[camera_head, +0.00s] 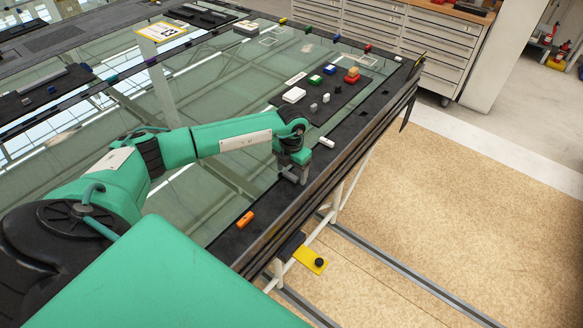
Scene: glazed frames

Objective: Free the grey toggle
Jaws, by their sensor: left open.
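My left gripper (296,174) points down at the near black edge of the glazed frame (322,160). It is open. A small grey piece shows right at its fingertips; it may be the grey toggle, but at this size I cannot tell it from the fingers or see whether they touch it. An orange toggle (246,219) lies on the same edge, nearer me. A white toggle (327,142) sits on that edge just beyond the gripper. My right gripper is out of view.
More coloured toggles line the far edges, such as a red toggle (367,47). A yellow plate (310,260) juts out below the near edge.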

